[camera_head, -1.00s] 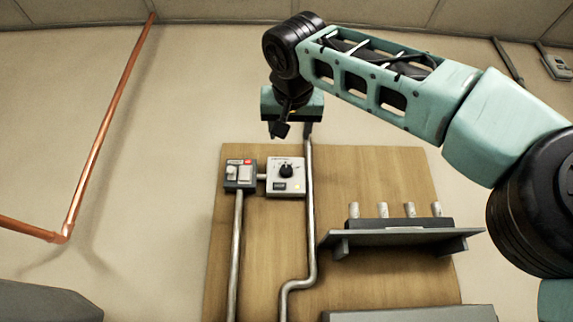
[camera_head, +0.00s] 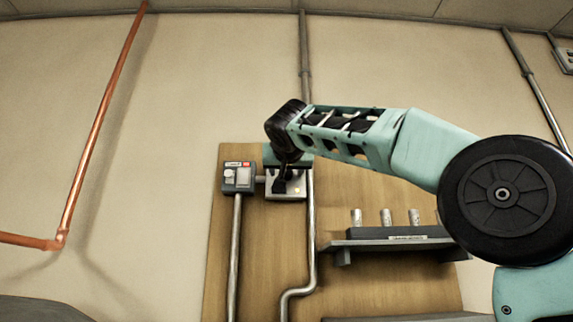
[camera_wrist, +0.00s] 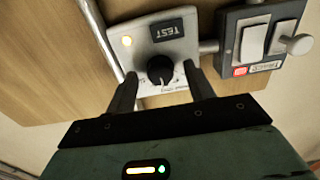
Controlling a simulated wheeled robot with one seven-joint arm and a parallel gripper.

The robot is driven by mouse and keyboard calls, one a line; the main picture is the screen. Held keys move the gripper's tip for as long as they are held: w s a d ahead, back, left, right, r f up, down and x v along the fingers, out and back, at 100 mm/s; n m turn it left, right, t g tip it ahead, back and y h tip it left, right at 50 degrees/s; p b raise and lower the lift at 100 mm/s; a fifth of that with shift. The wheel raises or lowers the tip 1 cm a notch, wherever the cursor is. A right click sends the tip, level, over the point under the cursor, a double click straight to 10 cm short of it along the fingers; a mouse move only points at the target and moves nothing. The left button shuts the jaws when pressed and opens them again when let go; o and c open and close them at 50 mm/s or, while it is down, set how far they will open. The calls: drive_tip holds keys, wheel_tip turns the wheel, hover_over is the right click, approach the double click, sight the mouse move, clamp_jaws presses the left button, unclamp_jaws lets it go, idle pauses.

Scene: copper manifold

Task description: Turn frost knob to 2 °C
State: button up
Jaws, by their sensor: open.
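The frost knob (camera_wrist: 160,69) is a black round knob with a light pointer mark, on a pale control box (camera_wrist: 142,38). In the wrist view the box appears upside down, with a TEST display and a lit yellow lamp. The dial's small print is too small to read. My gripper (camera_wrist: 161,82) is open, with one finger on each side of the knob; contact with the knob cannot be told. In the head view my gripper (camera_head: 283,178) is in front of the box (camera_head: 291,193) and hides the knob.
A grey switch box (camera_head: 238,178) with a red label sits left of the control box. Metal conduits (camera_head: 311,230) run down the wooden board (camera_head: 265,255). A shelf (camera_head: 395,244) with several metal cylinders is at lower right. A copper pipe (camera_head: 98,125) runs along the left wall.

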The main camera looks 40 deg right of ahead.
drive_tip(key=shift+w+d, duration=0.15)
drive_tip(key=c, duration=1)
drive_tip(key=shift+o, duration=0.2)
drive_tip(key=shift+n, duration=0.3)
drive_tip(key=n, duration=0.5)
drive_tip(key=shift+n, duration=0.3)
drive_tip(key=n, duration=0.5)
drive_tip(key=shift+r+n, duration=0.1)
drive_tip(key=shift+n, duration=0.2)
